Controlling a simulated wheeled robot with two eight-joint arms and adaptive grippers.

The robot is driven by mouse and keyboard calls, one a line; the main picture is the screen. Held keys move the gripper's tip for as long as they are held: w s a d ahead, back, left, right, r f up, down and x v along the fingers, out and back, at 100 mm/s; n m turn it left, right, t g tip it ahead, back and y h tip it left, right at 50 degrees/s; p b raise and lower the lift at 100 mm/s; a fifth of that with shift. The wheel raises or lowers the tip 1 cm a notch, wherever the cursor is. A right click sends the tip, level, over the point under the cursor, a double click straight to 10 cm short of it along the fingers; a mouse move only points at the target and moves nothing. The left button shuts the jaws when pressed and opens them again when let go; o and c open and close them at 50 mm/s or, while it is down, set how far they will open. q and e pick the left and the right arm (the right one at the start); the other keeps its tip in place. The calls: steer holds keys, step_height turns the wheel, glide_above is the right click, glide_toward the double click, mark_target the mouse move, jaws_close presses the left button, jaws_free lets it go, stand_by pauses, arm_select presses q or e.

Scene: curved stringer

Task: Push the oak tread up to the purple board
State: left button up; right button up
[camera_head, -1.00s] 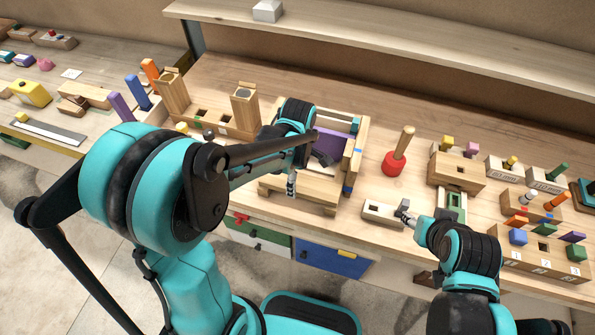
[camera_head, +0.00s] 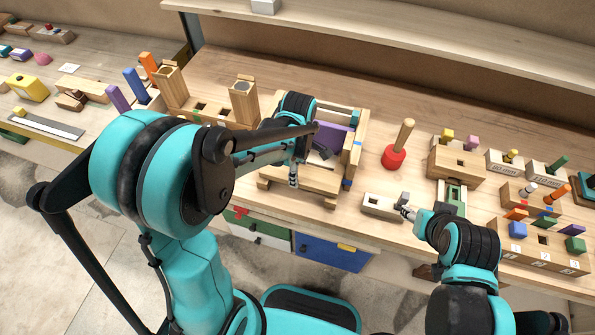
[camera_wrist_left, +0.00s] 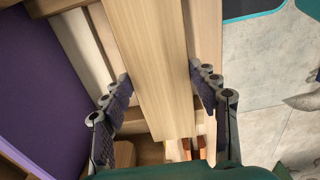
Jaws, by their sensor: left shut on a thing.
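The oak tread (camera_head: 318,181) is a pale flat board lying across the front of a wooden frame in the head view. It also runs lengthwise between my left fingers in the left wrist view (camera_wrist_left: 150,45). The purple board (camera_head: 334,137) stands behind it in the frame, partly hidden by my left arm; it fills the left of the wrist view (camera_wrist_left: 35,85). A gap shows between the tread and the purple board. My left gripper (camera_head: 293,181) is shut on the tread, one finger on each side. My right gripper (camera_head: 405,210) is beside a pale slotted block (camera_head: 380,204); its fingers are too small to read.
The wooden frame's right side (camera_head: 355,150) bounds the work. A red peg base (camera_head: 394,157) with an upright dowel stands to the right. Blocks with colored pegs crowd the far right. Wooden posts (camera_head: 243,103) stand at the back left. The table between frame and red base is clear.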

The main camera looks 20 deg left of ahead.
arm_select(q)
steer(key=shift+w+d+b, duration=0.1)
steer(key=shift+w+b, duration=0.2)
steer(key=shift+w, duration=3.05)
steer(key=o, duration=1.5)
